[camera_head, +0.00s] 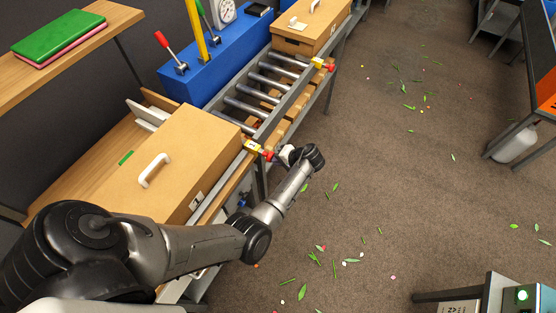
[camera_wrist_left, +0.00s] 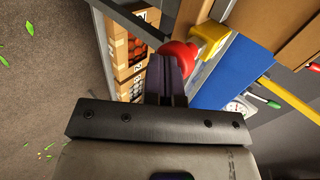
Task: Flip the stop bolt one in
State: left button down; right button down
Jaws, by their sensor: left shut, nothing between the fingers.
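Two stop bolts, each a yellow block with a red knob, sit on the conveyor's front rail. The near stop bolt (camera_head: 254,147) is beside the lower end of the rollers; the far stop bolt (camera_head: 322,64) is near the upper end. I cannot read which is numbered one. My left gripper (camera_head: 279,157) is beside the near bolt's red knob. In the left wrist view its shut, empty fingers (camera_wrist_left: 166,78) are close against the red knob (camera_wrist_left: 180,54), with the yellow block (camera_wrist_left: 211,40) just beyond. I cannot tell whether they touch. My right gripper is out of view.
A cardboard box with a white handle (camera_head: 180,165) stands left of the rollers (camera_head: 260,88). A blue box with levers (camera_head: 215,62) is behind them, and another box (camera_head: 312,25) is at the far end. Open floor (camera_head: 400,170) with scattered leaves lies right.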

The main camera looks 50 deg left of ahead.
pick_arm(q)
jog(key=shift+s+a+f, duration=0.1)
jog(key=shift+f, duration=0.05)
jog(key=w+d+f+v, duration=0.1)
jog(key=f+v, duration=0.1)
jog(key=v, duration=1.1)
jog(key=shift+d, duration=0.4)
jog(key=shift+w, duration=0.1)
